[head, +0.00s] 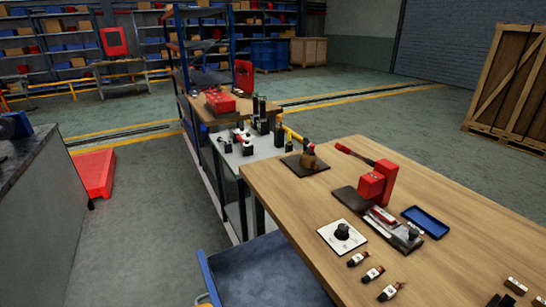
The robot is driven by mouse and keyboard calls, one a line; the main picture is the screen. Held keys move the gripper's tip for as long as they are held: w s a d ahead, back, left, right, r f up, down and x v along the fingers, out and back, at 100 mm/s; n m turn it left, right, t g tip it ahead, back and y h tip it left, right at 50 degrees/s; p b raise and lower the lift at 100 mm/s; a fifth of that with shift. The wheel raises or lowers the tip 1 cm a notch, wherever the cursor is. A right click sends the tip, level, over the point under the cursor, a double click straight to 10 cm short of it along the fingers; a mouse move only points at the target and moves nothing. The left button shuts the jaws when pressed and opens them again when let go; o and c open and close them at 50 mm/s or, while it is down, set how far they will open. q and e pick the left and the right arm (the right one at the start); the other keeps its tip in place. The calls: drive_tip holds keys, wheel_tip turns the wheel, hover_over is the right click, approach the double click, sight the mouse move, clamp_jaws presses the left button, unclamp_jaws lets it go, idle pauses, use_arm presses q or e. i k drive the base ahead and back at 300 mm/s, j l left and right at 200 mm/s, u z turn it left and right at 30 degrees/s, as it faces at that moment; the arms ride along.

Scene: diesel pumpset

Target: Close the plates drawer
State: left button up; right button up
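Neither of my grippers is in view.
On the workbench are a red press-like tool (376,183), a blue tray (426,222), a white plate with a black knob (342,236) and several small bottle-like items. A blue-edged grey surface (265,270) is at the bottom. A grey counter (30,210) stands left, beside a red wedge-shaped object (94,174). Open floor lies between.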

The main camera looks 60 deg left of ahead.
sight(265, 271)
drive_tip(key=k+j+u, duration=0.15)
drive_tip(key=u, duration=0.3)
drive_tip(key=k+j+u, duration=0.15)
drive_tip(key=j+u, duration=0.55)
drive_tip(key=u, duration=0.25)
drive_tip(key=k, duration=0.05)
